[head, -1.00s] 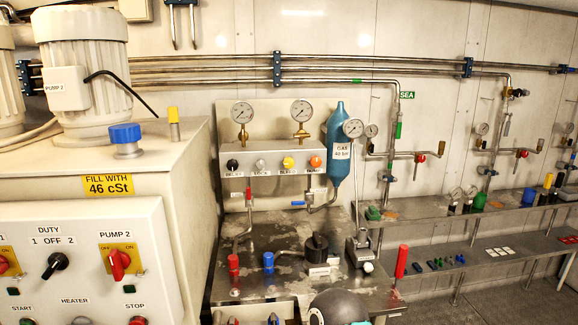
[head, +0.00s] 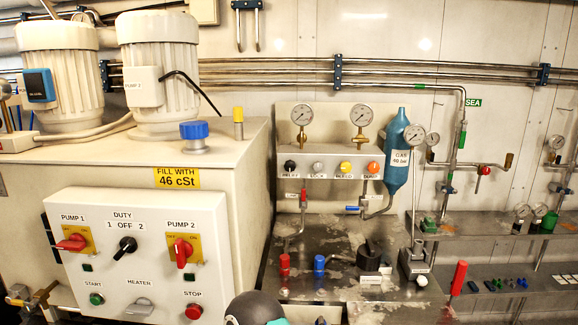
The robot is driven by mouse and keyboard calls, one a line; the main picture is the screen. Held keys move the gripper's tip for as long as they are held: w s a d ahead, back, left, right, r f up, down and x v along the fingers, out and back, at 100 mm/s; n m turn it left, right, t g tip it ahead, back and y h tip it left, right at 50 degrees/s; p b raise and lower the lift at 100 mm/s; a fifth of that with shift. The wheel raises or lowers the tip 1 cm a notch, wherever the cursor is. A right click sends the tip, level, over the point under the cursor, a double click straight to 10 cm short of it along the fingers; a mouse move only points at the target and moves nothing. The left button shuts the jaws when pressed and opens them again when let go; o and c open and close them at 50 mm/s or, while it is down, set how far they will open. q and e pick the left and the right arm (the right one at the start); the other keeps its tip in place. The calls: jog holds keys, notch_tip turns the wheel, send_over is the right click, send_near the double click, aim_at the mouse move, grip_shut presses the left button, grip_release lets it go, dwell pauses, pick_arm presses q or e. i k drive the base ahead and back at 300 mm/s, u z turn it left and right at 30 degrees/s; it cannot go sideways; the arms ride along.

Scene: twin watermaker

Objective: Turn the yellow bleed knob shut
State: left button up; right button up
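The yellow bleed knob (head: 345,167) sits on the front of a grey valve block (head: 318,167) on the back wall, above a label reading BLEED. It stands between a grey knob (head: 318,167) labelled LOCK on its left and an orange knob (head: 373,167) labelled DUMP on its right. A black knob (head: 290,167) is at the far left of the row. Whether the yellow knob is open or shut cannot be told at this size.
Two gauges (head: 360,115) rise from the block, and a blue gas bottle (head: 396,153) hangs right of it. The steel bench (head: 340,235) below carries red and blue caps and a black fitting. A white control cabinet (head: 140,250) fills the left.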

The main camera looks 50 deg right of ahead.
aim_at(346, 167)
jog(key=u, duration=0.2)
jog(key=k, duration=1.55)
jog(key=z, duration=1)
jog(key=i, duration=1)
jog(key=z, duration=0.05)
